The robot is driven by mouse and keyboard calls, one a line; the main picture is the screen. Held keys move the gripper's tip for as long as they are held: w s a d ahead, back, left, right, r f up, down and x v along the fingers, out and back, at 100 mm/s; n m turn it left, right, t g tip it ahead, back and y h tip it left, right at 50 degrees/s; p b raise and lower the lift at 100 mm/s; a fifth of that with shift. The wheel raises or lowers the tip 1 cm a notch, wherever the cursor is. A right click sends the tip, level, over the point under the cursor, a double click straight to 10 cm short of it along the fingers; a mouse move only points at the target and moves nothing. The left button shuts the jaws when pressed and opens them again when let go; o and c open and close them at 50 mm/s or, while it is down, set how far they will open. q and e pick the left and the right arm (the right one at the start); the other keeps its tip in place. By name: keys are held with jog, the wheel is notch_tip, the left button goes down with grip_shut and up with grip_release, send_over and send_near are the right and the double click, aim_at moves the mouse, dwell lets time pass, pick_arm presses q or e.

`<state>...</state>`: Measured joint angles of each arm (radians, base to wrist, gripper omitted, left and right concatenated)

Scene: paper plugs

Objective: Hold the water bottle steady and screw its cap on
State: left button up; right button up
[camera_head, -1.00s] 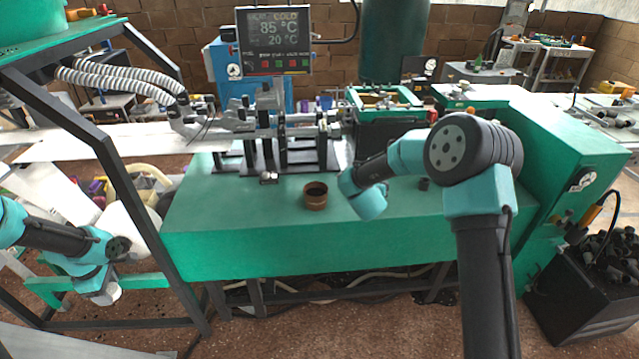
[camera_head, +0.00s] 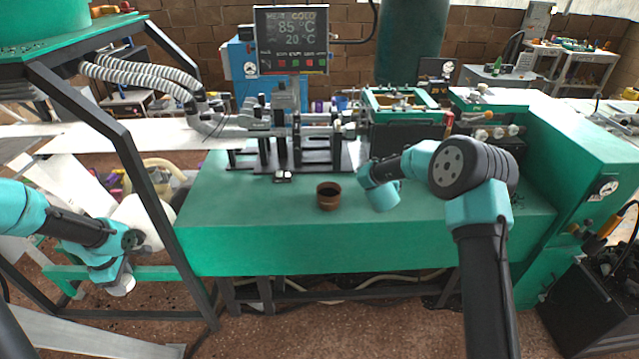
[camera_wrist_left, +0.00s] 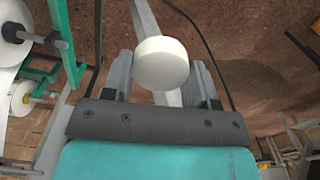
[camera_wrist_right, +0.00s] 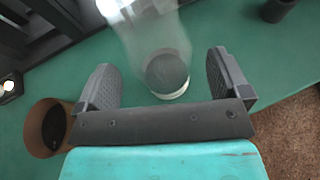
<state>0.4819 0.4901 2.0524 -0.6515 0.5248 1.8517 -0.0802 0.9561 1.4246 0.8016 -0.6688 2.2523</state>
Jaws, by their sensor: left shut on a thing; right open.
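A white round cap (camera_wrist_left: 162,63) sits between the fingers of my left gripper (camera_wrist_left: 160,82) in the left wrist view. The left gripper (camera_head: 121,280) is shut on it, and in the head view a bit of white shows at its tip, off the left end of the green bench. A clear, see-through bottle (camera_wrist_right: 164,74) with a pale ring stands between the spread fingers of my right gripper (camera_wrist_right: 164,84) in the right wrist view. Gaps show on both sides. In the head view my right arm hides that gripper's fingers and the bottle cannot be made out.
A brown ring-shaped cup (camera_head: 328,195) stands on the green bench (camera_head: 260,225), left of my right gripper; it also shows in the right wrist view (camera_wrist_right: 46,128). Metal machine parts line the bench's back. A dark frame post (camera_head: 150,195) stands between my left gripper and the bench.

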jog(key=x, duration=0.3)
jog(key=shift+c, duration=0.3)
jog(key=c, duration=1)
jog(key=shift+r, duration=0.1)
jog(key=shift+r, duration=1.6)
jog(key=shift+s+a+r, duration=0.1)
jog(key=shift+s+r, duration=0.05)
jog(key=shift+s, duration=0.15)
jog(key=s+a, duration=0.1)
jog(key=s, duration=0.4)
jog(key=s+a+r, duration=0.1)
jog(key=s, duration=0.4)
jog(key=s+a, duration=0.2)
jog(key=s, duration=0.3)
jog(key=shift+a+r, duration=0.1)
jog(key=shift+r, duration=0.05)
